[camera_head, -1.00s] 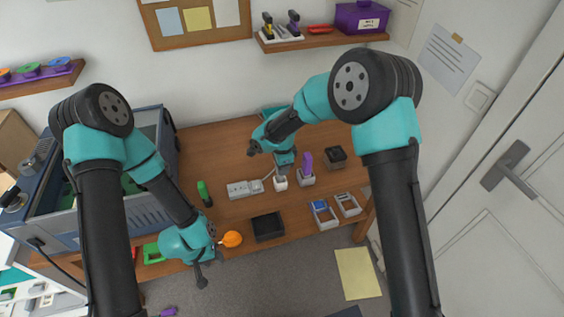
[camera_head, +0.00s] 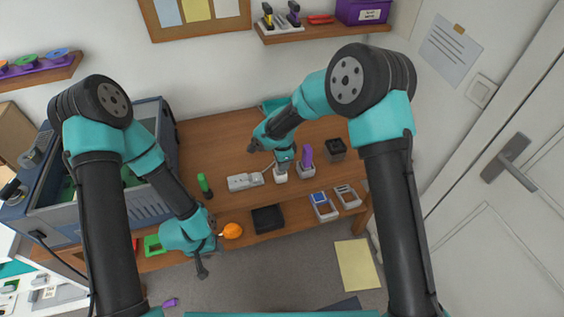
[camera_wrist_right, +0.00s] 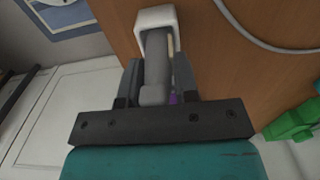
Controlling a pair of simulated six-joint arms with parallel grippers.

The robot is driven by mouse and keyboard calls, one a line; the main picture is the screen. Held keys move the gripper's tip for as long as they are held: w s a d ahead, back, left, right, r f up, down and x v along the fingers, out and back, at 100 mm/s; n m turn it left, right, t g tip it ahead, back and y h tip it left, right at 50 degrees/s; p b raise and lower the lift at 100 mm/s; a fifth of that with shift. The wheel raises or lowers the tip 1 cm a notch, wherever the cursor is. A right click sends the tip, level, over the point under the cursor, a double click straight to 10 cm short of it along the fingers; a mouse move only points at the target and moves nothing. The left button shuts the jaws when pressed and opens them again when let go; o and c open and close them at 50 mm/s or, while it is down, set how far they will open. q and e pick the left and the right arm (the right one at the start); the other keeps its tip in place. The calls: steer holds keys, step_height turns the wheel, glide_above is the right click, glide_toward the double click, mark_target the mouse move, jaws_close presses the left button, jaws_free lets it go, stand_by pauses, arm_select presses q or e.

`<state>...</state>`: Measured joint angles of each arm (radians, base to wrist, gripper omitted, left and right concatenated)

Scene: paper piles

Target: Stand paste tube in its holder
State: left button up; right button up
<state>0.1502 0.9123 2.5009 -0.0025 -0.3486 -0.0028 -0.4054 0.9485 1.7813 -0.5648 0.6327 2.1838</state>
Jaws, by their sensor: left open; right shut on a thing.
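The paste tube looks grey and shows between the fingers of my right gripper in the right wrist view (camera_wrist_right: 154,78). Its far end is at the mouth of a small white holder (camera_wrist_right: 153,18), apparently inside it; how deep it sits is hidden. In the head view the white holder (camera_head: 280,175) stands on the wooden table, directly under my right gripper (camera_head: 284,164). The right gripper is shut on the tube. My left gripper (camera_head: 216,236) is at the table's front left, open, beside an orange round object (camera_head: 232,231); its fingers are mostly hidden.
A holder with a purple item (camera_head: 306,160) stands close right of the white holder. A power strip (camera_head: 243,182) lies close left. A black tray (camera_head: 267,219), small grey trays (camera_head: 323,207), a dark box (camera_head: 336,149) and a green-topped bottle (camera_head: 204,185) stand around.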

steer(key=shift+f, duration=0.5)
steer(key=o, duration=1)
steer(key=shift+r, duration=0.1)
step_height(320, 180, up, 17)
steer(key=shift+r, duration=0.15)
